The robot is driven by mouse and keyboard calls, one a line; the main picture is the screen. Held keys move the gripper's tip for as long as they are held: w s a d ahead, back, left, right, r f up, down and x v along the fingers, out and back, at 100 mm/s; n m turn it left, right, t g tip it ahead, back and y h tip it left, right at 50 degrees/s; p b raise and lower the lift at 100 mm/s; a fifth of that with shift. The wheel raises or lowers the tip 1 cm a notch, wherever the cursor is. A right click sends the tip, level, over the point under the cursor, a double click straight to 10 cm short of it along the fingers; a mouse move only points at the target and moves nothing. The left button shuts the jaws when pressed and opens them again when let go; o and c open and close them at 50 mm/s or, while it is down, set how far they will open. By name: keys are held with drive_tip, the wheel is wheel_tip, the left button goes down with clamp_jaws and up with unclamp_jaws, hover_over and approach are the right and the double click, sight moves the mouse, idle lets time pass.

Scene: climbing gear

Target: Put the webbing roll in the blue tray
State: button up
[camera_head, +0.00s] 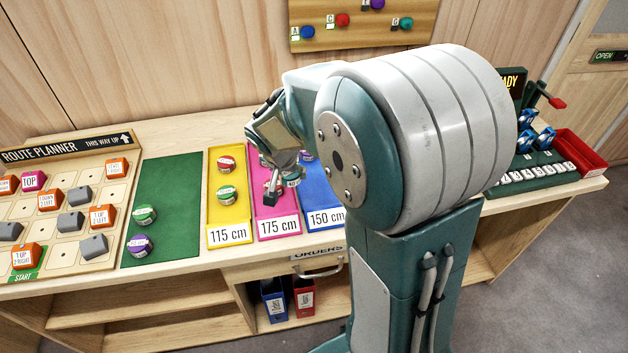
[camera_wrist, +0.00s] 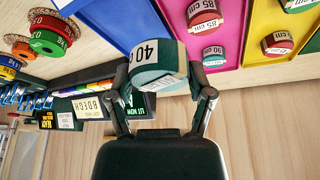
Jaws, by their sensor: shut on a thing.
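My gripper (camera_wrist: 160,90) is shut on a green webbing roll (camera_wrist: 158,70) with a white label reading 40 and a cut-off unit. In the head view my gripper (camera_head: 280,183) hangs near the line between the pink and blue trays, and the held roll is hard to make out. The blue tray (camera_head: 320,205), marked 150 cm, is partly hidden behind my arm. In the wrist view, the blue tray (camera_wrist: 125,22) lies beyond the held roll, to the upper left. The roll appears raised, apart from the tray floor.
The pink tray (camera_head: 264,212) and yellow tray (camera_head: 229,215), both with rolls, stand left of the blue one. A green mat (camera_head: 165,192) holds two rolls. The route planner board (camera_head: 65,205) is farther left.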

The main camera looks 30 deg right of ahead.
hover_over(316, 185)
drive_tip(key=f, duration=0.6)
drive_tip(key=shift+s, duration=0.4)
drive_tip(key=shift+w+f, duration=0.2)
drive_tip(key=shift+f, duration=0.1)
drive_tip(key=shift+w+a+f, duration=0.1)
drive_tip(key=shift+f, duration=0.1)
drive_tip(key=f, duration=0.3)
drive_tip(key=shift+w+a+f, duration=0.1)
drive_tip(key=shift+a+f, duration=0.1)
drive_tip(key=shift+d+f, duration=0.2)
drive_tip(key=shift+d, duration=0.45)
drive_tip(key=o, duration=1)
drive_tip(key=shift+a, duration=0.1)
drive_tip(key=shift+c, duration=0.2)
drive_tip(key=shift+o, duration=0.7)
drive_tip(key=shift+a, duration=0.35)
drive_tip(key=shift+d, duration=0.1)
